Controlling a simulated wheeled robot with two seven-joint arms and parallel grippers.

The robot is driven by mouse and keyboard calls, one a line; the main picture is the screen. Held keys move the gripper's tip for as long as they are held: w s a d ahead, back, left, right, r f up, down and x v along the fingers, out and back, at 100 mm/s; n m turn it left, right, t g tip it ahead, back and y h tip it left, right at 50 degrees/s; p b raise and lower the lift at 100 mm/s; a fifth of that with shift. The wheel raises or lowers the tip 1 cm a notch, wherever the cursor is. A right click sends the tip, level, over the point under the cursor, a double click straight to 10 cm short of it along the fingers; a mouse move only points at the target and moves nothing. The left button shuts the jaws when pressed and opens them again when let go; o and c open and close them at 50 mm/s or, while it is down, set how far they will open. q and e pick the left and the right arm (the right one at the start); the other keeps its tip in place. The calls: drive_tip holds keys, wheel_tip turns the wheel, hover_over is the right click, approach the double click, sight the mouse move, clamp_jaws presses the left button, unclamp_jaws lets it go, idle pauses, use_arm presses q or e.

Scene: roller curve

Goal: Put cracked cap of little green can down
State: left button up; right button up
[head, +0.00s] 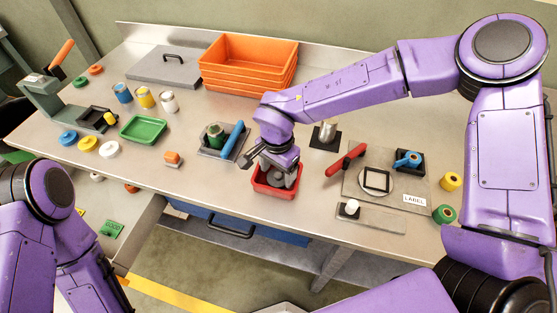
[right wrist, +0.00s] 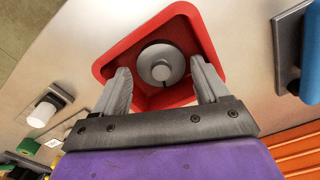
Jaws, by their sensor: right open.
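A grey round cap (right wrist: 160,65) with a raised centre knob lies inside the small red bin (right wrist: 108,62); a short line beside the knob may be a crack. In the head view the red bin (head: 263,190) sits near the table's front edge, under my right gripper (head: 278,172). In the right wrist view my right gripper (right wrist: 160,82) is open, its fingers apart on either side of the cap and not closed on it. The little green can (head: 215,134) stands on a dark tray left of the bin. My left gripper is out of view.
A blue-handled tool (head: 233,139) lies left of the bin. A red-handled tool (head: 345,160) and a labelled plate (head: 417,186) lie to its right. Stacked orange bins (head: 247,64) stand behind. Bare table lies in front of the green tray (head: 143,129).

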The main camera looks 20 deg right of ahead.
sight(277, 176)
wheel_tip(277, 176, up, 12)
drive_tip(key=shift+f+b, duration=0.15)
drive_tip(key=shift+b, duration=0.3)
